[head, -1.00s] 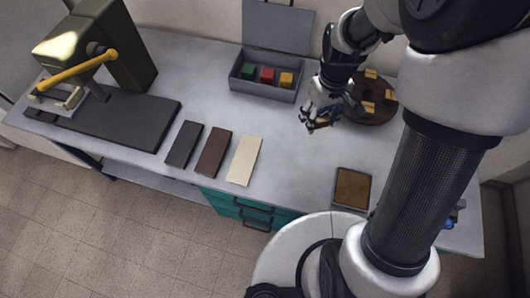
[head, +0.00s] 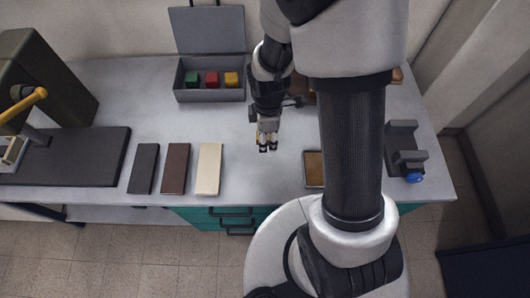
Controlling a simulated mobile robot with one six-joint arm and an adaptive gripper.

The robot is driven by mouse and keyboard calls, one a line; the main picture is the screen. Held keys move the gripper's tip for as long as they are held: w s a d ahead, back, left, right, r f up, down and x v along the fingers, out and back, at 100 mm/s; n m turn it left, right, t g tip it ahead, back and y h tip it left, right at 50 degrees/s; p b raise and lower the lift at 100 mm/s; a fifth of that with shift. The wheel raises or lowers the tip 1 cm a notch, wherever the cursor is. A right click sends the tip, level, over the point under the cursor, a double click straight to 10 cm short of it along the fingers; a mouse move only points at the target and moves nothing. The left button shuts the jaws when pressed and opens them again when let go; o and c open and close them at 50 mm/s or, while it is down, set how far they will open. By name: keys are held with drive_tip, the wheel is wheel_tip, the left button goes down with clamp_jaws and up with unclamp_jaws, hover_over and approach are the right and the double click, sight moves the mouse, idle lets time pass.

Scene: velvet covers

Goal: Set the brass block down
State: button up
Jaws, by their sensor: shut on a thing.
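My gripper (head: 267,146) points down over the middle of the grey table, to the right of the cream slab. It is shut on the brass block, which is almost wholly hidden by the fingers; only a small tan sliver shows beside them. I cannot tell whether the block touches the table. A brown pad with a dark rim (head: 313,169) lies to the right of my gripper, partly covered by my arm.
Black (head: 144,168), brown (head: 176,168) and cream (head: 209,169) slabs lie left of my gripper. An open grey box (head: 209,95) with green, red and yellow blocks stands behind. A press (head: 45,85) is at left. A grey fixture (head: 404,150) with a blue knob stands at right.

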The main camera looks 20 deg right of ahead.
sight(267, 155)
wheel_tip(267, 155, down, 10)
drive_tip(key=b, duration=0.3)
drive_tip(key=shift+r, duration=0.15)
drive_tip(key=o, duration=1.9)
